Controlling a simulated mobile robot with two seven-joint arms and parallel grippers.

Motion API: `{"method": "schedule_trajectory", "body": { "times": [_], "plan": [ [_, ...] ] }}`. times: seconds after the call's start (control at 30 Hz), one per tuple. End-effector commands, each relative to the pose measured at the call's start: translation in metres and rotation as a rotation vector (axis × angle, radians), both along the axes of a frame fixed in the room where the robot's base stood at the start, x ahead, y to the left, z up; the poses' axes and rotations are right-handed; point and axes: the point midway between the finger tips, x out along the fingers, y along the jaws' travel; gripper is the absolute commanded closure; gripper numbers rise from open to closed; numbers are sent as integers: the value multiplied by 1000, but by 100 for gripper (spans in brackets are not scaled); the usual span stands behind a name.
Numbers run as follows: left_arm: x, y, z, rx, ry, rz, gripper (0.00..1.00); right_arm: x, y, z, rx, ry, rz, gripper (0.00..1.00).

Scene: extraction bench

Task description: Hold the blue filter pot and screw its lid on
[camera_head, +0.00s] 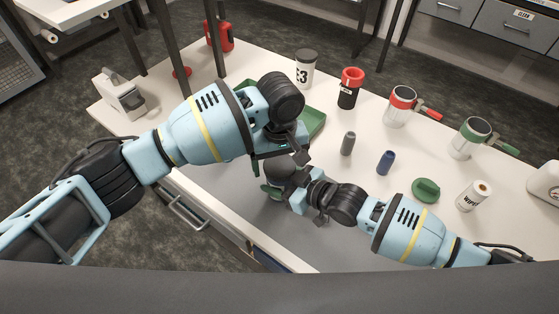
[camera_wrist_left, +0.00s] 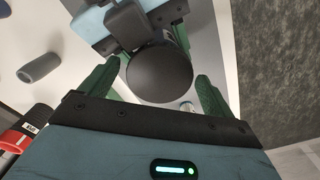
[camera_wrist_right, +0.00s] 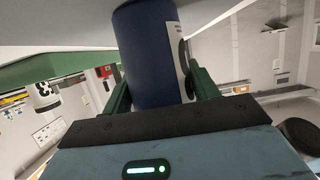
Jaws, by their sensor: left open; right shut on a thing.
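The blue filter pot (camera_wrist_right: 150,55), a dark blue cylinder with a white label, is between the green fingers of my right gripper (camera_wrist_right: 160,85), which is shut on it. A round black lid (camera_wrist_left: 158,75) shows at the pot's top end in the left wrist view. My left gripper (camera_wrist_left: 156,85) is open with one finger on each side of the lid, a gap showing. In the head view the lid (camera_head: 279,168) is just below my left gripper (camera_head: 282,152), and my right gripper reaches in from the right. I cannot tell whether the lid is seated or threaded.
A green tray (camera_head: 314,120) lies behind my left gripper. A grey cylinder (camera_head: 348,143), a blue cylinder (camera_head: 386,162) and a green disc (camera_head: 426,188) stand on the white bench. A red-topped black pot (camera_head: 350,92) and red- and green-rimmed mugs (camera_head: 398,108) are farther back.

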Motion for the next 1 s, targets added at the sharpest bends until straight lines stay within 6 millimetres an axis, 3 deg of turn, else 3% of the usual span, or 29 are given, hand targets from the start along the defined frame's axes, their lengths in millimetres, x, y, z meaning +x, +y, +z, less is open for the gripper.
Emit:
{"method": "schedule_trajectory", "body": {
  "times": [0.33,0.67,0.8,1.0],
  "plan": [
    [0,-1,39,-1,-2,0,11,0,0,1,1,-2,0,100],
    [0,0,45,-1,-1,1,11,0,0,1,1,-2,0,100],
    [1,0,47,0,-3,-7,24,0,0,1,1,-2,0,100],
    [2,0,68,1,-10,-70,24,0,0,1,1,-2,0,100]
  ]
}}
